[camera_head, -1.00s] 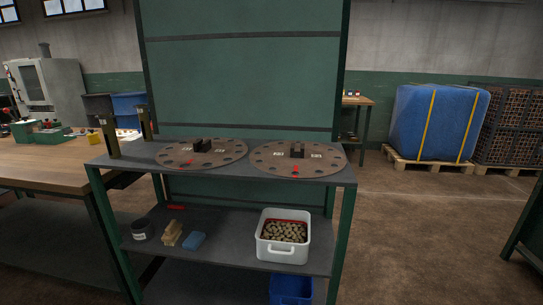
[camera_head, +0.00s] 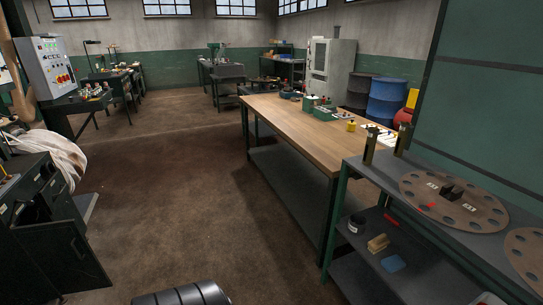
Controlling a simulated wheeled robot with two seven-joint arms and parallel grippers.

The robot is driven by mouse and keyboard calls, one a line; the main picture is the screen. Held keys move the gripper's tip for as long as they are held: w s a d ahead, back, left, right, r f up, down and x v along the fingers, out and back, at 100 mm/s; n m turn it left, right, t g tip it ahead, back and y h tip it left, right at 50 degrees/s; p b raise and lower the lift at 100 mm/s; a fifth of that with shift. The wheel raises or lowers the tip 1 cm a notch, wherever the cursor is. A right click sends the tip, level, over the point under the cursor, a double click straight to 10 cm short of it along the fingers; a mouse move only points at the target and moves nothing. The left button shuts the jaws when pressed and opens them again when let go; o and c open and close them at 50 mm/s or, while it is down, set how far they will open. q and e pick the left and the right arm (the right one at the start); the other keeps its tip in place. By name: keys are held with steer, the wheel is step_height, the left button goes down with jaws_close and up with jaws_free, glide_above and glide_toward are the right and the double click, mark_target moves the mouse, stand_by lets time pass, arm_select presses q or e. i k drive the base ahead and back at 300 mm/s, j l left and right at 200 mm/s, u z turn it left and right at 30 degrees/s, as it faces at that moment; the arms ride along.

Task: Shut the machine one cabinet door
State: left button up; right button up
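No label names machine one in view, so I cannot tell which cabinet is meant. A dark green cabinet (camera_head: 45,235) stands at the lower left, with drawer-like fronts and a panel with a small handle; I cannot tell whether that panel is a door standing open. A grey control box (camera_head: 50,66) with buttons and a lit display stands at the far left. A pale machine cabinet (camera_head: 331,65) stands at the back, its front seemingly closed. Neither gripper shows; only a dark rounded part of my arm shows at the bottom edge.
A long wooden workbench (camera_head: 300,122) runs along the middle right. A dark shelf table (camera_head: 375,172) with round perforated discs (camera_head: 453,200) stands at the right.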

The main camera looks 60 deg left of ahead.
mark_target(60, 249)
steer(key=u, duration=3.7)
steer(key=i+l+u, duration=0.15)
steer(key=i+u, duration=0.35)
steer(key=i, duration=0.45)
